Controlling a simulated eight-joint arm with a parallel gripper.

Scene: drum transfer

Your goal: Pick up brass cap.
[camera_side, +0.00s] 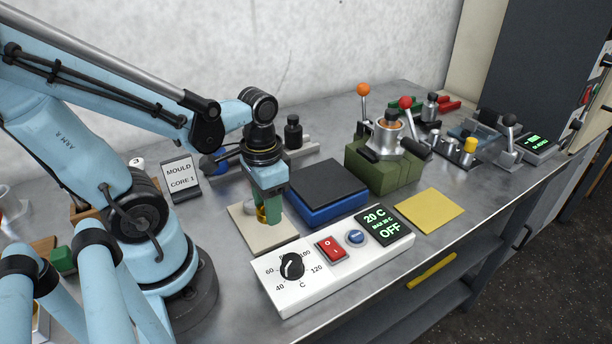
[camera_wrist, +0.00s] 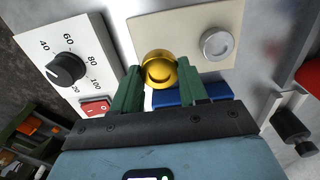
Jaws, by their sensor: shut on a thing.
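The brass cap (camera_wrist: 158,69) is round and gold-coloured, and sits between the two green fingers of my gripper (camera_wrist: 157,84) in the wrist view. In the side view my gripper (camera_side: 266,208) points down over the cream mat (camera_side: 263,237), shut on the cap. Only a small gold part of the cap (camera_side: 261,216) shows there, partly hidden by a finger. I cannot tell whether the cap touches the mat. A silver round piece (camera_wrist: 216,44) stands on the mat beside the cap, apart from it.
A white control box (camera_side: 333,267) with dial and red switch lies in front of the mat. A blue block with a dark top (camera_side: 329,188) is close on the right. A green block (camera_side: 382,172) with a metal fixture and a yellow mat (camera_side: 429,210) lie farther right.

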